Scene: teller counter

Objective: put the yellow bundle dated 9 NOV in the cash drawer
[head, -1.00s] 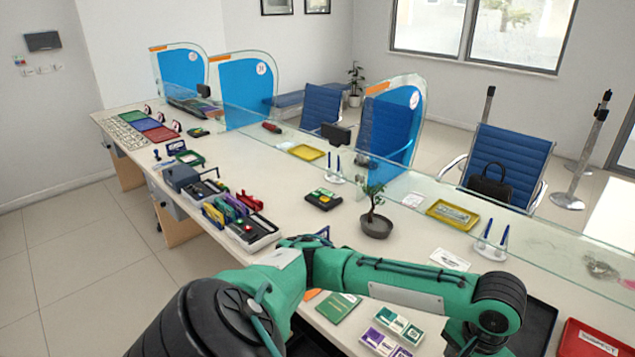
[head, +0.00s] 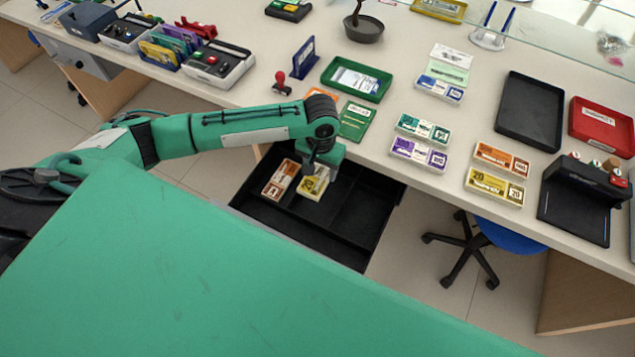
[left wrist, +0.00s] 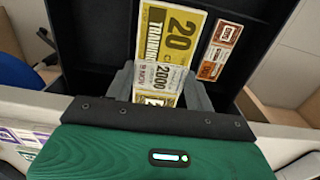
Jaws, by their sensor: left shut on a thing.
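The cash drawer (head: 357,206) is pulled out below the counter's near edge, black inside with dividers. My left gripper (head: 316,172) is inside its outline, shut on a yellow bundle (head: 312,187). Another yellow bundle (head: 495,187) lies on the counter. My right gripper is not in view.
On the counter (head: 380,125) are green (head: 423,129), purple (head: 419,154) and orange (head: 502,158) bundles. Black (head: 530,108), red (head: 603,128) and green (head: 356,79) trays stand behind. A red stamp (head: 281,84) stands near the edge. The drawer's right part is empty.

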